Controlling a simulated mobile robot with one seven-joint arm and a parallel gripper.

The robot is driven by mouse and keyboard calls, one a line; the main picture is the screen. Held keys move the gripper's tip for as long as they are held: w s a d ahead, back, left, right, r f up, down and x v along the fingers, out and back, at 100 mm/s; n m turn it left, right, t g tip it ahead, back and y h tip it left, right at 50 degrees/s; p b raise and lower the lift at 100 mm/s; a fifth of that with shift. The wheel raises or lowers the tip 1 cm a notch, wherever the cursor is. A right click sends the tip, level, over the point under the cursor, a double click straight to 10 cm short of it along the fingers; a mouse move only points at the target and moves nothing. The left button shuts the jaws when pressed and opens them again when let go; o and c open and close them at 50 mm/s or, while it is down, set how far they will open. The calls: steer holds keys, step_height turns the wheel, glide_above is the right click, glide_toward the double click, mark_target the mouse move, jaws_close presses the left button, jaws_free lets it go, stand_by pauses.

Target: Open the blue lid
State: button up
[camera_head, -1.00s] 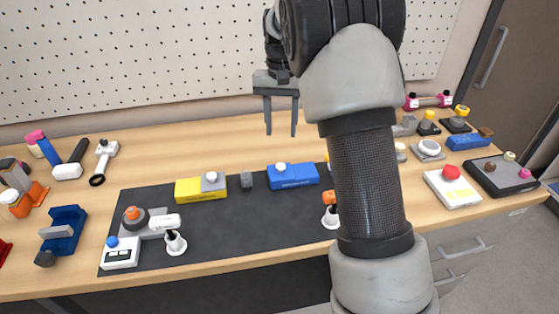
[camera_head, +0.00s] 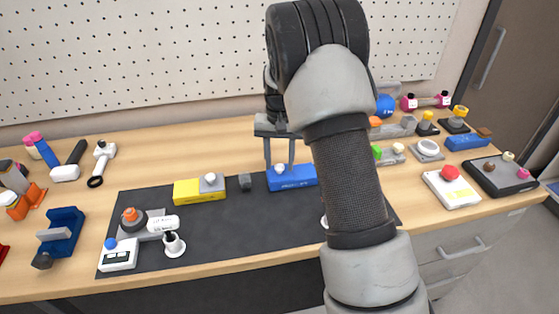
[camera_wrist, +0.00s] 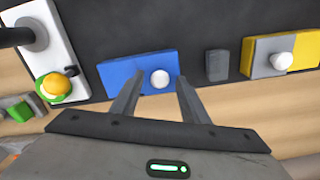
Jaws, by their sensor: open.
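The blue box-shaped lid (camera_head: 300,177) with a white round knob lies on the black mat (camera_head: 225,232). In the wrist view the blue lid (camera_wrist: 122,74) shows its white knob (camera_wrist: 160,79) toward the right part of its top. My gripper (camera_head: 280,162) points down over the blue lid, its two fingers apart. In the wrist view the knob appears between the fingertips; I cannot tell how far above the lid they are. Nothing is held.
A small dark grey block (camera_head: 245,182) and a yellow box (camera_head: 190,192) with a grey end and white knob sit left of the blue lid. In the wrist view, a white base (camera_wrist: 42,55) with a yellow knob lies to the left. The pegboard (camera_head: 150,50) stands behind.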

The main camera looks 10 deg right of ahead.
jaws_close()
steer(key=d, duration=0.6)
steer(key=shift+d, duration=0.4)
jaws_free()
step_height(320, 180, up, 18)
steer(key=shift+f+p, duration=0.25)
steer(key=shift+p, duration=0.1)
